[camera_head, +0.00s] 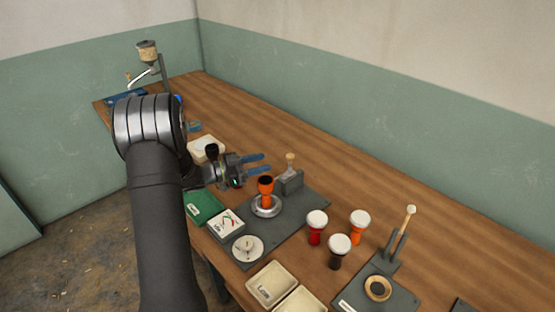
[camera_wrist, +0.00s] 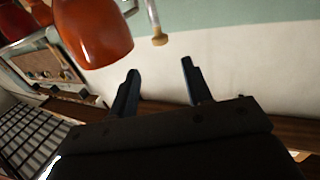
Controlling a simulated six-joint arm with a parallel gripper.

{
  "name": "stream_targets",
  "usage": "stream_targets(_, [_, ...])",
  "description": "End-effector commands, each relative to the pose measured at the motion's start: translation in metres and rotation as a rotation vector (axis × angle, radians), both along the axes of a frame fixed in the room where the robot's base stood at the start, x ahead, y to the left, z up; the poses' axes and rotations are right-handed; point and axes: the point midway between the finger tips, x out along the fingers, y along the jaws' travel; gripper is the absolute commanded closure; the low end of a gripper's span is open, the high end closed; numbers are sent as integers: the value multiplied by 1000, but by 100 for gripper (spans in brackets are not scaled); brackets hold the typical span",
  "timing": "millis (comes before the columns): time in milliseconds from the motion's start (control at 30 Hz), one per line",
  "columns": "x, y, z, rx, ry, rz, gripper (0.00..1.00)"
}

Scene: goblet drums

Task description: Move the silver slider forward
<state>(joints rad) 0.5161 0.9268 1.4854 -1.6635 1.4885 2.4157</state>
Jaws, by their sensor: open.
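My gripper (camera_head: 268,164) is open and empty, with its two blue fingers pointing right above the grey board (camera_head: 290,218). An orange goblet drum (camera_head: 266,190) stands upright on a round silver base (camera_head: 262,211) on that board, just below the fingers in the head view. The drum also shows large at the upper left of the wrist view (camera_wrist: 95,35), apart from the fingers. A grey block (camera_head: 290,183) with a wooden-tipped post (camera_head: 290,160) stands behind the drum. I cannot single out the silver slider for certain.
A white dial (camera_head: 248,249) and a meter (camera_head: 226,223) sit left of the drum. Red (camera_head: 316,229), black (camera_head: 338,257) and orange-red (camera_head: 359,229) drums stand at right. Cream trays (camera_head: 271,286) lie in front. The table's back right is clear.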

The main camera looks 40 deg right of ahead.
Motion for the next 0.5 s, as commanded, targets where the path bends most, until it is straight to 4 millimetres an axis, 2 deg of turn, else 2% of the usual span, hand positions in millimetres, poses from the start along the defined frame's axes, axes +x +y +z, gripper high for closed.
stream_targets(33, [6, 13, 0, 1, 0, 4, 55])
stream_targets(200, [18, 43, 0, 0, 1, 3, 55])
stream_targets(333, [24, 57, 0, 1, 1, 1, 55])
stream_targets(500, [26, 65, 0, 0, 1, 0, 55])
